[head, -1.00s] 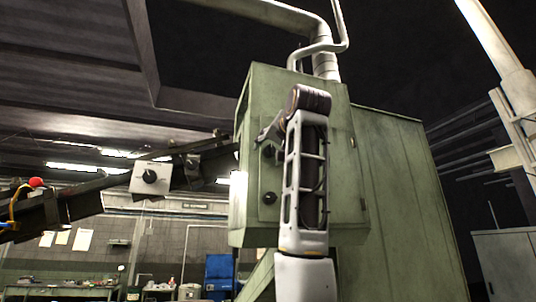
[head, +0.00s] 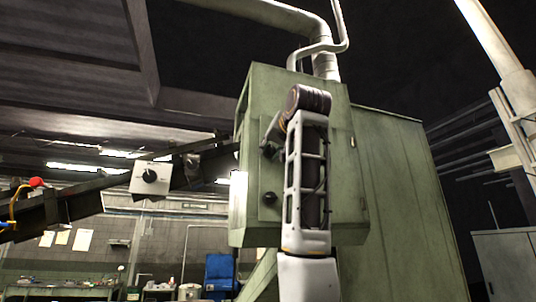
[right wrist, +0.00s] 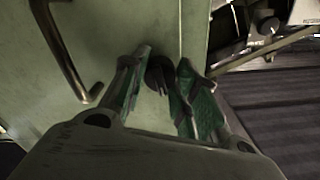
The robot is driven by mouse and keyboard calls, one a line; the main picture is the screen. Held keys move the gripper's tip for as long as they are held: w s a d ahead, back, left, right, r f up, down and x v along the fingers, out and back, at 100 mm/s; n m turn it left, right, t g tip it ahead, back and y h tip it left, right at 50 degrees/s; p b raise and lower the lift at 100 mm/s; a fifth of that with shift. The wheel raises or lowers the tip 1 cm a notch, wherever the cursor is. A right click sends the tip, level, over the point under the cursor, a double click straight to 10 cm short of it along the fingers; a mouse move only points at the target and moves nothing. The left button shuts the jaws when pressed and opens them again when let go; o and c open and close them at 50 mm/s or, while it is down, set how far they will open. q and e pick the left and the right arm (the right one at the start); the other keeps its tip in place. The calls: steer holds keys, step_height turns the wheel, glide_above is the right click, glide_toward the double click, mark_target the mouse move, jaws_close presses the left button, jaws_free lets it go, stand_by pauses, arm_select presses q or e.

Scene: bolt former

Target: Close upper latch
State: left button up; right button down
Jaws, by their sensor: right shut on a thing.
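The upper latch (right wrist: 160,74) is a dark round knob with a raised grip on the green cabinet door. In the right wrist view, the green-padded fingers of my right gripper (right wrist: 164,58) stand on both sides of it, shut on it. In the head view, my right gripper (head: 268,141) is at the cabinet's upper left front, and my arm and gripper partly hide the upper latch. The lower latch (head: 269,198) is a black knob below it, clear of the gripper. My left gripper is not in view.
The green cabinet (head: 345,103) fills the middle of the head view. A curved metal handle (right wrist: 62,50) stands left of the latch in the right wrist view. A dark conveyor with a pale control box (head: 150,177) runs in from the left. A blue container (head: 219,272) stands behind.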

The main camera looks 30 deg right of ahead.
steer(key=shift+n, duration=4.7)
steer(key=c, duration=0.9)
jaws_free()
steer(key=shift+s, duration=0.1)
